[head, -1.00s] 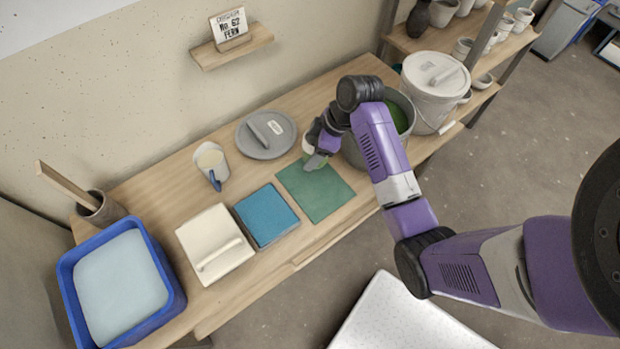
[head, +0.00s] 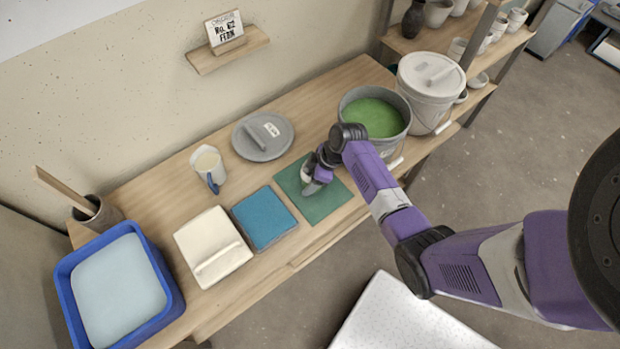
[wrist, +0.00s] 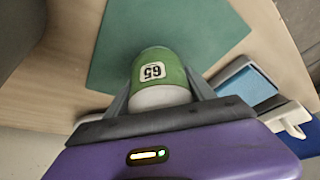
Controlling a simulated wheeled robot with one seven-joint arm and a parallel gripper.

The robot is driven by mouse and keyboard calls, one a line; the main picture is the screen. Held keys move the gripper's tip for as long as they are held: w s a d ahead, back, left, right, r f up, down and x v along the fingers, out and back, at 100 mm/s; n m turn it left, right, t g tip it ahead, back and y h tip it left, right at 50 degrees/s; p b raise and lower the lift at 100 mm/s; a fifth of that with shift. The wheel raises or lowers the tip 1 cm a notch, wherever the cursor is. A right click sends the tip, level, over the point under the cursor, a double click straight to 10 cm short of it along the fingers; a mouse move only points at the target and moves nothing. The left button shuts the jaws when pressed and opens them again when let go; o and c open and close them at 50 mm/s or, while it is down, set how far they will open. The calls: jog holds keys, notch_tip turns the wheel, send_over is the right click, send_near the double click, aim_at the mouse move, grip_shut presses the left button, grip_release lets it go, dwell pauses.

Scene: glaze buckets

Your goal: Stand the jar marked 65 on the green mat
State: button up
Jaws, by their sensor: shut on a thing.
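My gripper (head: 312,184) is shut on the jar marked 65 and holds it over the green mat (head: 330,205). In the wrist view the jar (wrist: 158,75) sits between the two fingers, green with a white end toward the gripper. Its white label reads 65, upside down in this picture. In the head view the jar (head: 306,173) is mostly hidden by my gripper, with only a pale bit showing. The mat also shows in the wrist view (wrist: 120,45), behind the jar. I cannot tell whether the jar touches it.
A grey lid (head: 262,135) and a jug (head: 208,165) stand behind. A bucket of green glaze (head: 375,115) and a closed white bucket (head: 430,90) stand at the right.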

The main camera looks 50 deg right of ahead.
jog(key=shift+f, duration=0.1)
jog(key=o, duration=1.7)
jog(key=shift+r, duration=0.25)
jog(key=v, duration=1.1)
jog(key=shift+s+r, duration=0.2)
jog(key=shift+r, duration=0.1)
